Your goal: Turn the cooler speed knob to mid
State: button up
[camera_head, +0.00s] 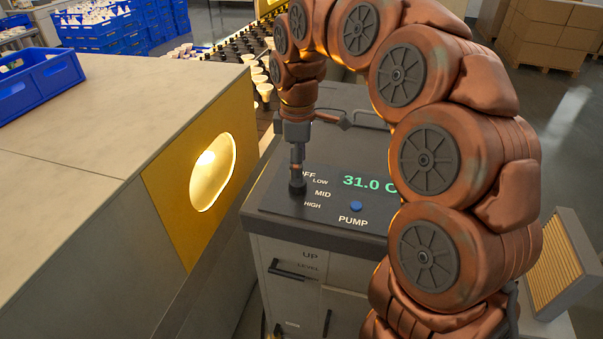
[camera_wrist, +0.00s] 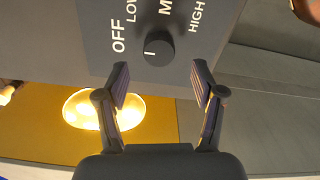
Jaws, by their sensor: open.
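The cooler speed knob (camera_wrist: 159,46) is a dark round knob on the dark control panel, with OFF, LOW, MID and HIGH printed around it. A small white mark shows on its side towards OFF in the wrist view; its exact setting is hard to tell. In the head view the knob (camera_head: 297,187) sits at the panel's left, partly covered. My gripper (camera_head: 297,168) points down right above it. In the wrist view my gripper (camera_wrist: 160,76) is open, its two fingers apart on either side of the knob's near edge, not visibly touching it.
The cooler's panel (camera_head: 330,222) also carries a green 31.0 readout (camera_head: 365,183) and a blue PUMP button (camera_head: 356,206). A yellow panel with a glowing round window (camera_head: 213,172) stands close at the left. My arm hides the panel's right side.

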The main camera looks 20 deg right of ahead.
aim_at(298, 185)
jog(key=shift+f+p, duration=0.75)
jog(key=shift+f, duration=1.65)
jog(key=c, duration=1.1)
jog(key=shift+d, duration=0.2)
jog(key=shift+c, duration=0.2)
jog(key=shift+a+b, duration=0.1)
jog(key=shift+b, duration=0.2)
